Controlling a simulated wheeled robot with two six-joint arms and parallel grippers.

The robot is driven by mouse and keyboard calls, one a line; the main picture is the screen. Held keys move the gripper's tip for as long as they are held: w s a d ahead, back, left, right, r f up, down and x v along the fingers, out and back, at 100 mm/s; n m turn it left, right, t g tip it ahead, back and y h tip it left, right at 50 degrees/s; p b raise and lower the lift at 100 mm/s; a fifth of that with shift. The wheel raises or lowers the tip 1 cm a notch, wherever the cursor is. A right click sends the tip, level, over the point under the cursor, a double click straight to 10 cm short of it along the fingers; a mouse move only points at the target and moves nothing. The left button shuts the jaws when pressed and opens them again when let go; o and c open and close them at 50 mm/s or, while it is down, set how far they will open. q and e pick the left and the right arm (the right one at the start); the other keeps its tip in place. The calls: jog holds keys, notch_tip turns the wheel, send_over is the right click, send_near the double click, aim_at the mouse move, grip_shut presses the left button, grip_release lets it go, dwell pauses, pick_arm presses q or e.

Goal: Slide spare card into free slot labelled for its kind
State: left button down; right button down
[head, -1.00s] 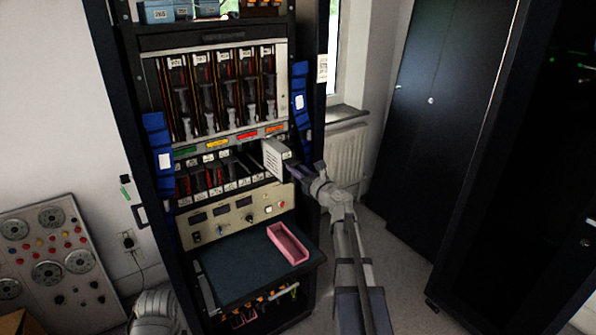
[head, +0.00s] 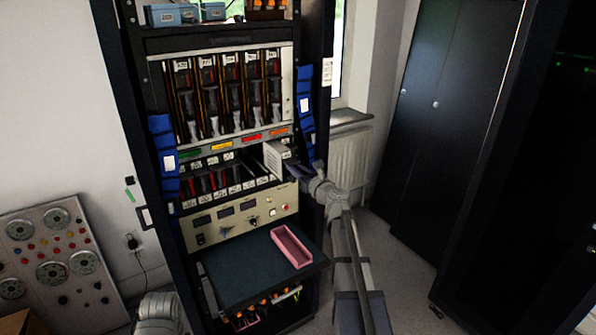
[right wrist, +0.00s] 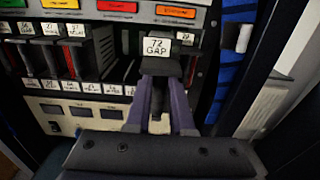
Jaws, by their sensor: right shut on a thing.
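The spare card (head: 277,159) shows its pale grey side at the right end of the lower slot row in the head view. In the right wrist view its dark front handle (right wrist: 160,66) carries a white label reading "72 GAP". My right gripper (head: 303,172) is shut on this handle, with its two fingers (right wrist: 160,98) on either side. The card sticks out in front of the lower row (head: 212,183); how far it is inside a slot is hidden. Small white labels line the row's lower edge. My left gripper is not in view.
Green, yellow, red and orange strips (head: 251,137) run above the lower row. Several cards fill the upper row. Blue pouches hang on both rack posts, the right one (head: 305,105) close to my gripper. A pink tray (head: 291,247) lies on the shelf (head: 245,268) below.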

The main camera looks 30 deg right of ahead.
aim_at(284, 159)
jog(key=shift+w, duration=0.75)
jog(key=shift+w+a, duration=0.15)
jog(key=shift+w, duration=1.3)
jog(key=shift+w+a, duration=0.15)
jog(key=shift+w, duration=1.3)
jog(key=shift+w+f, duration=0.1)
jog(key=shift+w, duration=0.95)
jog(key=shift+w+a, duration=0.1)
jog(key=shift+w, duration=0.4)
jog(key=c, duration=0.7)
grip_release()
jog(key=shift+f+b, duration=0.6)
jog(key=shift+b, duration=0.1)
